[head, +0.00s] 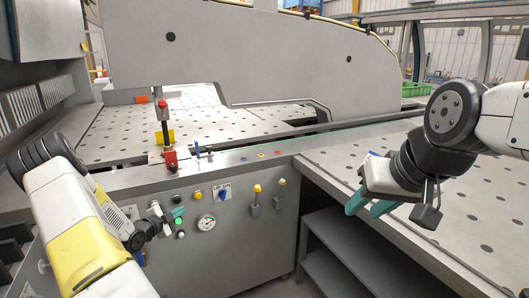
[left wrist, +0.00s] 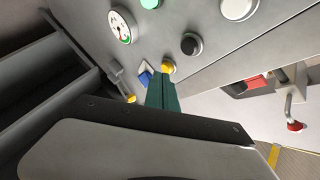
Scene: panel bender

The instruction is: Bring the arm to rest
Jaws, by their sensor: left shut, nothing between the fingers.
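My left arm (head: 85,220) comes in from the left of the head view, bent, with its wrist in front of the machine's control panel (head: 240,240). My left gripper (head: 178,212) is shut and empty, its teal fingertips close to the panel's buttons. In the left wrist view its fingers (left wrist: 162,92) are together and overlap the area by a yellow button (left wrist: 168,66) and a blue switch (left wrist: 145,78). I cannot tell whether they touch the panel. My right gripper (head: 371,207) is open and empty above the perforated table on the right.
The panel carries a gauge (head: 206,223), a blue switch (head: 223,194), a yellow button (head: 198,195) and levers (head: 257,190) that stick out. A red-topped post (head: 163,125) rises from the bed behind. The right table (head: 470,210) has an open shelf below.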

